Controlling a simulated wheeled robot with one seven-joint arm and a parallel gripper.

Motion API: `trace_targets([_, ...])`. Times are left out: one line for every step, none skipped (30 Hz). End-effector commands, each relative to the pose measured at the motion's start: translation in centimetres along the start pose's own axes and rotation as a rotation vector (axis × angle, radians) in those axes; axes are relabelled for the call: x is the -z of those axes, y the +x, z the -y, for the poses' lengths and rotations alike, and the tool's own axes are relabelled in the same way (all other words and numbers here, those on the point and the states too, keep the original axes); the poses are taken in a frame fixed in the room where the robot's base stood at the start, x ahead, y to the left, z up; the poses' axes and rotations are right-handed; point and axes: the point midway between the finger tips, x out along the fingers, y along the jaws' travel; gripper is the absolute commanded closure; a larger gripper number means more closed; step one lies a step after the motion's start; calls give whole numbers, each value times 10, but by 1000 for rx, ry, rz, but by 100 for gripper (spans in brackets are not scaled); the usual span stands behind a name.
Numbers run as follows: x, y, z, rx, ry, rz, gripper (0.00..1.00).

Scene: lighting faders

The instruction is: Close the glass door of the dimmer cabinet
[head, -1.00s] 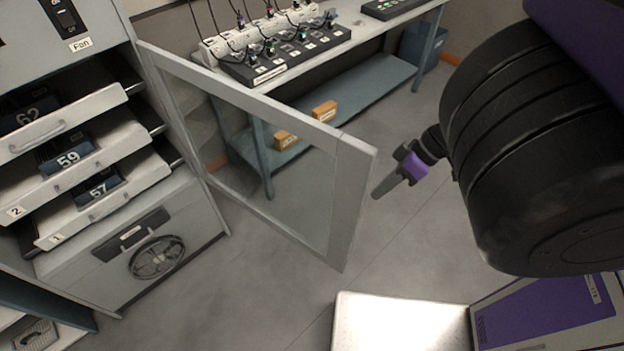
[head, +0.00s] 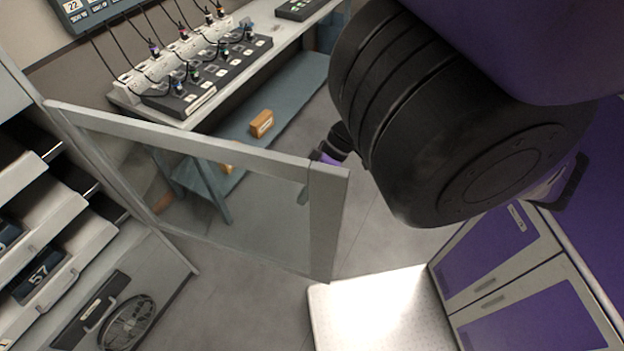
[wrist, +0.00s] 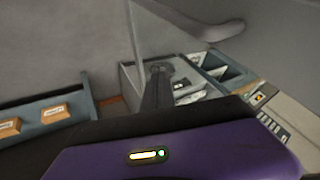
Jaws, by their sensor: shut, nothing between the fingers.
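The glass door (head: 329,220) of the dimmer cabinet (head: 165,275) stands wide open in the head view, a clear pane in a pale grey frame. It swings out from the cabinet at the left. In the wrist view the dark fingers (wrist: 159,72) are together and empty, pointing toward the grey drawers.
Pulled-out drawers (head: 75,250) show at the left of the cabinet. Behind the door a workbench (head: 290,30) carries a power strip and fader box (head: 215,75). Its lower shelf holds an orange box (head: 262,122). Grey floor (head: 230,300) lies open below the door.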

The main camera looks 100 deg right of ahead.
Motion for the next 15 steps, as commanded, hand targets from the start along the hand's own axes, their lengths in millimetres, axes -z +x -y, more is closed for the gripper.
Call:
trace_targets([1,9,1,2,0,0,100])
trace_targets([1,15,2,4,1,0,100])
trace_targets([1,23,1,2,0,-1,100])
trace_targets([1,28,1,2,1,0,100])
trace_targets([1,34,2,3,1,0,100])
trace_targets([2,36,7,1,-1,0,100])
trace_targets([2,37,12,1,-1,0,100])
trace_targets([1,39,16,1,-1,0,100])
trace_targets([1,42,20,1,-1,0,100])
trace_targets([1,44,23,1,0,-1,100])
trace_targets([1,45,26,1,0,0,100])
trace_targets([1,47,29,0,0,0,100])
trace_targets([0,48,30,0,0,0,100])
trace_targets([0,50,32,0,0,0,100])
trace_targets([0,51,34,0,0,0,100])
